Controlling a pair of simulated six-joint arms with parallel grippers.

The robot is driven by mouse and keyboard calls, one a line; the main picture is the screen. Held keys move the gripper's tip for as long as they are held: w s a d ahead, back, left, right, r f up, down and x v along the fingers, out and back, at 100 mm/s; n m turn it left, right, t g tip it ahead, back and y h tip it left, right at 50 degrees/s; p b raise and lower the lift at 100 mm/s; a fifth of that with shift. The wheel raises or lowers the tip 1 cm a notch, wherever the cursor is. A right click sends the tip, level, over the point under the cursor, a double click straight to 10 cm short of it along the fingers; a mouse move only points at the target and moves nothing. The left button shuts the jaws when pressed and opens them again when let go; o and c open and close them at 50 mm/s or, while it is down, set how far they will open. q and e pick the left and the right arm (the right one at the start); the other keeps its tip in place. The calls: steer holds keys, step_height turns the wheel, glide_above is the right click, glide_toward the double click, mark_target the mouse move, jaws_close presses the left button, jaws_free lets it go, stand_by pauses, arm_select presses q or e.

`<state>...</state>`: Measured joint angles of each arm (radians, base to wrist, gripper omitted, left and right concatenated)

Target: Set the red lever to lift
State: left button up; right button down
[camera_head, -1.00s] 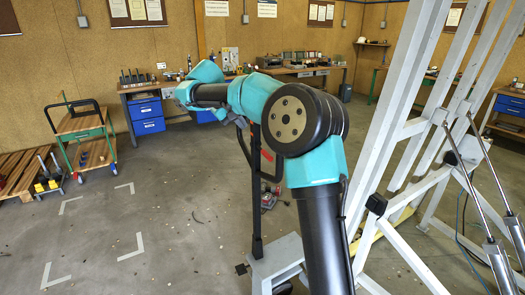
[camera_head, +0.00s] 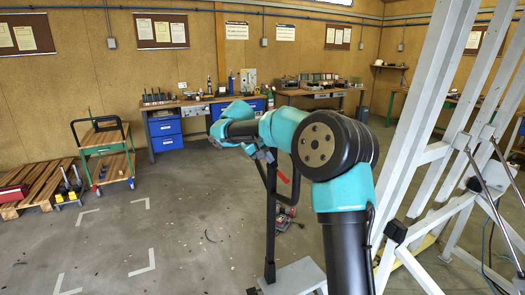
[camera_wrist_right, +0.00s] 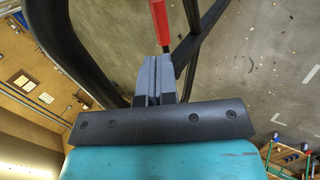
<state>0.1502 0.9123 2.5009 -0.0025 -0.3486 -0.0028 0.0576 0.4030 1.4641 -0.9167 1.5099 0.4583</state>
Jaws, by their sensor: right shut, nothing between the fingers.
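The red lever (camera_head: 283,179) sits by a dark post and looped black bar at the middle of the head view. In the right wrist view its red handle (camera_wrist_right: 159,22) rises just beyond my fingertips, with the black bars around it. My right gripper (camera_head: 262,154) is small and partly hidden by my arm in the head view, just above and left of the lever. In the right wrist view its grey fingers (camera_wrist_right: 155,72) are together and empty. The tips look very near the red handle; I cannot tell whether they touch. My left gripper is in neither view.
A white tilting frame (camera_head: 425,140) with struts stands close on the right. A green-framed cart (camera_head: 103,160) and wooden pallets (camera_head: 35,178) stand at the left. Workbenches (camera_head: 180,103) line the back wall. The marked floor at the left middle is open.

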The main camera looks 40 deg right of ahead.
mark_target(282, 176)
steer(key=x, duration=0.8)
steer(key=shift+a, duration=0.15)
